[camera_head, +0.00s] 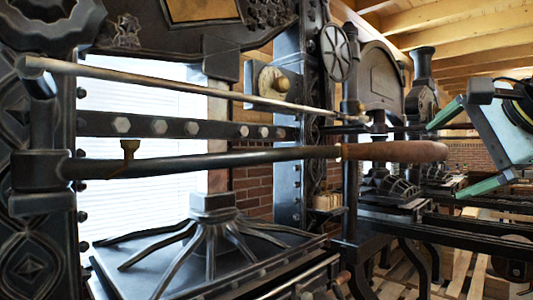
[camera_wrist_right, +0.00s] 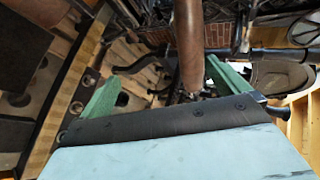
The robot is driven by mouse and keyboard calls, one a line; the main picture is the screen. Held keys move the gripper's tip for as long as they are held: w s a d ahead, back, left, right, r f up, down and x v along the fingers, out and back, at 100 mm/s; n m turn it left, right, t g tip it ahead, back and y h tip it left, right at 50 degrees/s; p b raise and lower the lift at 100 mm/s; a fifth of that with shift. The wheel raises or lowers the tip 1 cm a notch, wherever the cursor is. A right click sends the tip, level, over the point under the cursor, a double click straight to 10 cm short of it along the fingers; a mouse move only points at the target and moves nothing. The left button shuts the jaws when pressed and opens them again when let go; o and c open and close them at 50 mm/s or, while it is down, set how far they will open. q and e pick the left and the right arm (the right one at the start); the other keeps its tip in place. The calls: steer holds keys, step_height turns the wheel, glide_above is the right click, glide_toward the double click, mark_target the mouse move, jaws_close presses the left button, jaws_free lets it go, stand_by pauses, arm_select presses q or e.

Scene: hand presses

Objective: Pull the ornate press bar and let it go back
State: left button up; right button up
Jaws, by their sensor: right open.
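The ornate press (camera_head: 30,220) is black iron with carved side columns at the left. Its press bar (camera_head: 220,158) is a dark rod running level across the front, ending in a brown wooden grip (camera_head: 395,151). My right gripper (camera_head: 446,160) is open, its green fingers at the free end of the grip, one above and one below in the head view. In the right wrist view, the wooden grip (camera_wrist_right: 188,45) shows between the open green fingers (camera_wrist_right: 160,75), nearer the right finger. I cannot tell whether it touches. My left gripper is out of view.
A thinner pale rod (camera_head: 180,84) slants across the press above the bar. Other black presses (camera_head: 380,85) stand behind, with a long dark bed (camera_head: 450,225) at right. A spoked black base plate (camera_head: 210,235) lies below the bar. Slatted wood covers the floor.

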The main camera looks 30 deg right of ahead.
steer(key=s+d+r, duration=0.1)
steer(key=s+r, duration=0.3)
steer(key=s, duration=0.3)
steer(key=s+d+r+p, duration=0.2)
steer(key=s+d, duration=0.1)
steer(key=d, duration=0.5)
steer(key=s+d+r+p, duration=0.1)
steer(key=s+d+r, duration=0.1)
steer(key=d, duration=0.6)
steer(key=shift+s+r+p, duration=0.3)
steer(key=shift+s+p, duration=0.05)
steer(key=shift+s, duration=0.15)
